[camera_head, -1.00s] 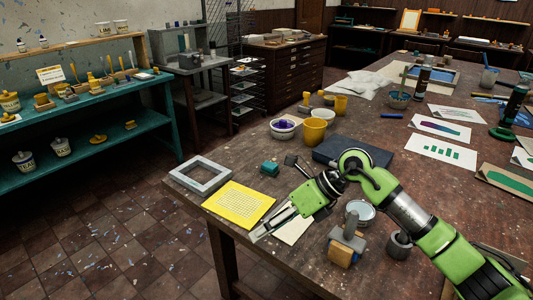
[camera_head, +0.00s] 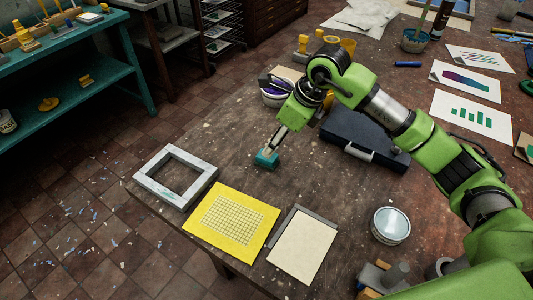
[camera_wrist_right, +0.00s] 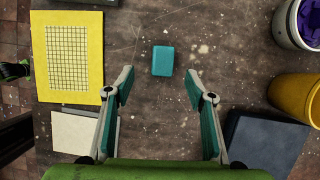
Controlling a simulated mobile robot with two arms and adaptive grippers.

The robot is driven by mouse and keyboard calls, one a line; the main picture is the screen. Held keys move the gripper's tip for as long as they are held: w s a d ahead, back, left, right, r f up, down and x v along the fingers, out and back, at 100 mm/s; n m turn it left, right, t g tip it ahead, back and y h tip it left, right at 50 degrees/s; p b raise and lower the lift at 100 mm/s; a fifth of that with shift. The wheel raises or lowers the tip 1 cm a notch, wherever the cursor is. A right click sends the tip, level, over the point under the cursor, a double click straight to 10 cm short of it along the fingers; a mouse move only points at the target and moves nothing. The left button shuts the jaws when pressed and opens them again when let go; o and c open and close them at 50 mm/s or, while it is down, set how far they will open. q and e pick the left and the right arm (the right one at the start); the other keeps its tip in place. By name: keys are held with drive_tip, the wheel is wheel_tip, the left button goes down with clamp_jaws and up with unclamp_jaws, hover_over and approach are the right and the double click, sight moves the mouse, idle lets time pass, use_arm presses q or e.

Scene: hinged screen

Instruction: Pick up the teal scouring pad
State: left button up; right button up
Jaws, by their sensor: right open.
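The teal scouring pad (camera_head: 266,159) lies on the brown table, to the right of the grey frame. In the right wrist view the pad (camera_wrist_right: 163,61) shows as a small teal block, ahead of the fingertips and midway between them in width. My right gripper (camera_wrist_right: 164,80) is open and empty, with nothing between its fingers. In the head view my right gripper (camera_head: 275,146) points down above the pad and overlaps part of it in the picture.
A yellow grid sheet (camera_head: 232,222), a cream card (camera_head: 303,248) and a grey frame (camera_head: 166,187) lie near the front edge. A dark blue case (camera_head: 346,131) and a pot of purple stuff (camera_head: 273,98) stand behind. Bare table surrounds the pad.

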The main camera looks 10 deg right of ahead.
drive_tip(key=x, duration=0.3)
drive_tip(key=shift+p+x, duration=0.65)
drive_tip(key=shift+x, duration=0.3)
drive_tip(key=x, duration=0.1)
drive_tip(key=p+x, duration=0.1)
drive_tip(key=x, duration=0.1)
drive_tip(key=shift+w+d+f, duration=0.15)
drive_tip(key=shift+d+f, duration=0.1)
drive_tip(key=shift+f, duration=0.1)
drive_tip(key=shift+w+a+f, duration=0.1)
drive_tip(key=shift+f, duration=0.25)
drive_tip(key=c, duration=1.2)
use_arm(q)
drive_tip(key=w+r, duration=0.2)
drive_tip(key=r, duration=0.1)
drive_tip(key=shift+w+d, duration=0.1)
drive_tip(key=shift+w, duration=0.05)
